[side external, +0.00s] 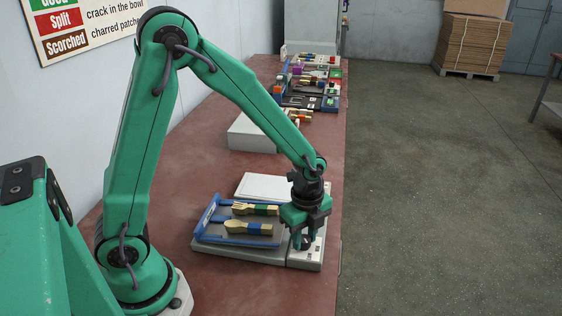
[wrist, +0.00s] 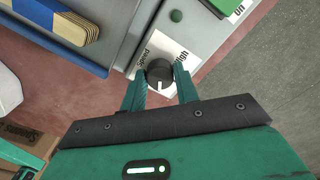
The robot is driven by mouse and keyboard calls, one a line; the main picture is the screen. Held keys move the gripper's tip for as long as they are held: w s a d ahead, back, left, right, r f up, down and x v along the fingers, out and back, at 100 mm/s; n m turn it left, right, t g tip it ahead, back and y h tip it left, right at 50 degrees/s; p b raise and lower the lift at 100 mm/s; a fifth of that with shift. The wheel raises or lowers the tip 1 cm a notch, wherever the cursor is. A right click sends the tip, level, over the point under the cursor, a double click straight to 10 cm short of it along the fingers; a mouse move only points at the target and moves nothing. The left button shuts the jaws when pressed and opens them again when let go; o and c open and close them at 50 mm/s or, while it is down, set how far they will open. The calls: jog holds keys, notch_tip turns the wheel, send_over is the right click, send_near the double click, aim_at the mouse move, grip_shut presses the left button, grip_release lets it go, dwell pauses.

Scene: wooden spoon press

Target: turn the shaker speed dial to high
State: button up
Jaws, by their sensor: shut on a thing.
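The speed dial (wrist: 158,70) is a dark round knob on a white label with the words "Speed" and "High", in the wrist view. A pale mark on the knob points down toward my gripper's palm. My gripper (wrist: 160,84) is shut on the dial, with one green finger on each side. In the side external view my gripper (side external: 302,241) is down over the control strip (side external: 306,257) at the shaker's right end and hides the dial. The grey shaker (side external: 240,251) carries a blue-railed tray (side external: 211,218) with banded wooden cutlery (side external: 248,227).
A white flat panel (side external: 264,186) lies behind the shaker. More equipment stands far along the red bench (side external: 190,187).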

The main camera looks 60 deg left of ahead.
jog(key=shift+n, duration=0.5)
jog(key=n, duration=0.2)
jog(key=shift+n, duration=0.3)
jog(key=n, duration=0.3)
jog(key=shift+n, duration=0.4)
jog(key=n, duration=1.1)
jog(key=shift+n, duration=0.4)
jog(key=n, duration=0.4)
jog(key=shift+n, duration=0.4)
jog(key=o, duration=1)
jog(key=shift+c, duration=0.2)
